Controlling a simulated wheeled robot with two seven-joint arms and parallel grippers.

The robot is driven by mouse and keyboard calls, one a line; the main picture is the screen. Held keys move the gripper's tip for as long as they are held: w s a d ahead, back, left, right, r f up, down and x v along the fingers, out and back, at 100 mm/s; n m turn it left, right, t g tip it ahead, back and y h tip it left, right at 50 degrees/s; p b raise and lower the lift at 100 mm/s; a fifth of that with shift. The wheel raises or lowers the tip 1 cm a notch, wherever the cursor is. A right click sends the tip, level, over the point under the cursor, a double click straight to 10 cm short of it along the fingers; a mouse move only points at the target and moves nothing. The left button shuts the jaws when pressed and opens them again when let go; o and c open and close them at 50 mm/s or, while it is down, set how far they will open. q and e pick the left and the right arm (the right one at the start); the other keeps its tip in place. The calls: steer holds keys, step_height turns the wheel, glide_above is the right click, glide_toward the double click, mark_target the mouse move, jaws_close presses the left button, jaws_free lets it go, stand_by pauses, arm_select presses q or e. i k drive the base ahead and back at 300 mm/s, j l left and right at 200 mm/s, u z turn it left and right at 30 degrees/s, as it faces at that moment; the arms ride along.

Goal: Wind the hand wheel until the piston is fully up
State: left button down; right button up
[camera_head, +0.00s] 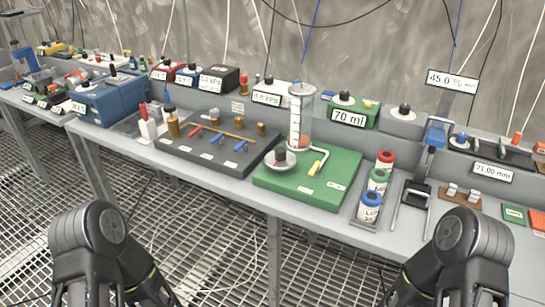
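A green board (335,185) lies on the grey bench near the middle. On its left part is a light grey disc-shaped hand wheel (281,166) with a black knob (280,154) standing up from it. Behind the wheel stands an upright clear cylinder (301,104) with marks on its side. Something reddish, perhaps the piston, shows low in the cylinder (304,141). A bent white tube and a yellow-handled part (318,167) are beside it. Only links of my two arms show at the bottom left and right. Both grippers are out of view, and nothing of mine touches the wheel.
A dark panel (215,144) with coloured valves adjoins the board on the left. Red, green and blue canisters (370,206) stand in a rack to its right. A green box reading 70 ml (348,117) is behind. The bench's front edge (330,228) is clear.

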mark_target(280, 159)
steer(key=j+z, duration=0.1)
steer(key=z, duration=0.85)
steer(key=j+z, duration=0.35)
steer(key=k+j+z, duration=0.1)
steer(key=j+z, duration=0.3)
steer(key=k+j+z, duration=0.1)
steer(key=j+z, duration=0.25)
steer(key=k+j, duration=0.1)
steer(key=j, duration=0.2)
steer(key=k+j, duration=0.15)
steer(key=j, duration=0.15)
steer(key=k+j, duration=0.1)
steer(key=j, duration=0.2)
steer(key=z, duration=0.05)
